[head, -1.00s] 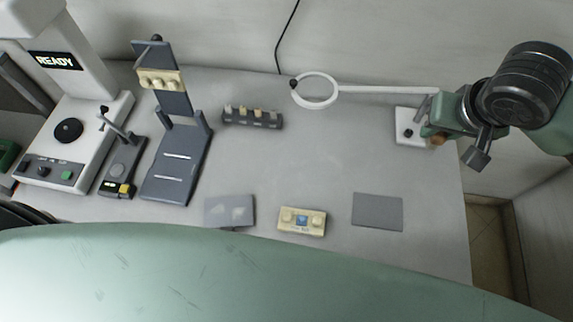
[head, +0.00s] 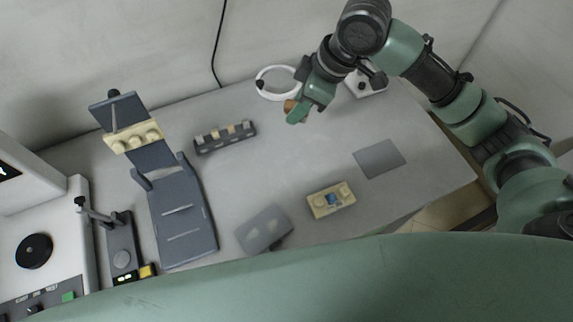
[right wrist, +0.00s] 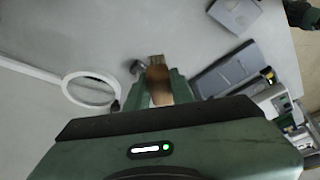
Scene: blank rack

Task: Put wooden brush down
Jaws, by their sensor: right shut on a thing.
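My right gripper (head: 297,112) is over the back of the table, in front of the white ring. It is shut on the wooden brush (head: 289,106), a small brown piece that shows beside the fingers. In the right wrist view, the brush (right wrist: 157,83) stands between the two green fingers (right wrist: 158,98), and its lighter end points away from the gripper. The gripper hides part of the brush. I cannot tell whether the brush touches the table. My left gripper is not in view.
A dark rack with several wooden blocks (head: 224,148) stands left of the gripper. A grey stand (head: 185,225), grey plate (head: 264,228), cream block (head: 330,200) and grey square (head: 379,158) are nearer. The ring lamp (head: 262,82) is close behind. The table's middle is clear.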

